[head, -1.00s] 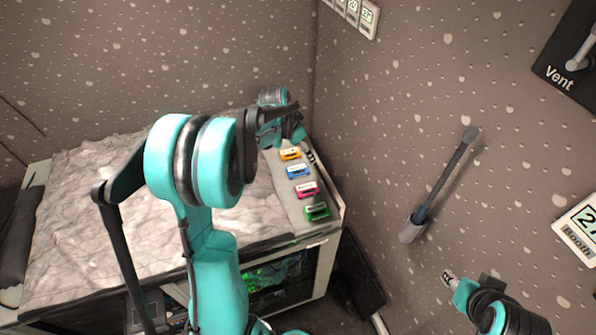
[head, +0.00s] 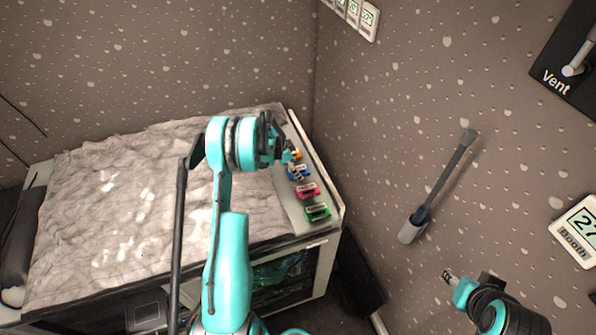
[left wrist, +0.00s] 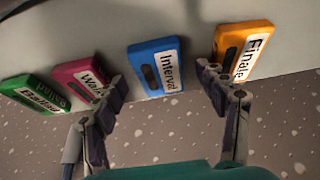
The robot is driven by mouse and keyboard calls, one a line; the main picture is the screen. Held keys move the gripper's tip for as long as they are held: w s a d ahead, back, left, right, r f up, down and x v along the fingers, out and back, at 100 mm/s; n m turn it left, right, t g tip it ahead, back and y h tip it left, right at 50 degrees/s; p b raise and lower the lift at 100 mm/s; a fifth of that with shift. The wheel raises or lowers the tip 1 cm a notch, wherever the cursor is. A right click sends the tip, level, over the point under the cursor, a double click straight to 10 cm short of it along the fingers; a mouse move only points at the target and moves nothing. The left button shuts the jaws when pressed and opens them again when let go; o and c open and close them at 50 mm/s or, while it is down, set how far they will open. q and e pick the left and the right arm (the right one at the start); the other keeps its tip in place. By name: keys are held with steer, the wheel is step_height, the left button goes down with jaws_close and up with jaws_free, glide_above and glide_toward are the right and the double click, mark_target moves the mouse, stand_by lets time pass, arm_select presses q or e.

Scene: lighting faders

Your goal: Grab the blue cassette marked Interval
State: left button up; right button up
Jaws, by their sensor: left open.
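The blue cassette labelled Interval (left wrist: 155,68) lies on the pale ledge in the left wrist view, with its label facing up. It also shows in the head view (head: 300,172), partly covered by my gripper. My left gripper (left wrist: 162,88) is open, with one finger on each side of the blue cassette's span in the picture; I cannot tell whether either touches it. In the head view the left gripper (head: 294,165) is over the row of cassettes. My right gripper (head: 449,279) is at the lower right, away from the cassettes; its jaw state is too small to tell.
An orange cassette marked Finale (left wrist: 243,52), a pink cassette (left wrist: 83,75) and a green cassette (left wrist: 35,92) lie in the same row, close to the fingers. The ledge (head: 290,212) runs along the speckled wall. A grey crumpled surface (head: 110,200) lies to its left.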

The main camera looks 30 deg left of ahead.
arm_select(q)
steer(key=shift+w+d+f, duration=0.15)
steer(key=shift+w+f, duration=0.05)
steer(key=shift+f, duration=0.2)
steer(key=shift+s, duration=0.1)
steer(key=c, duration=1.3)
steer(key=shift+o, duration=0.2)
steer(key=shift+r, duration=0.2)
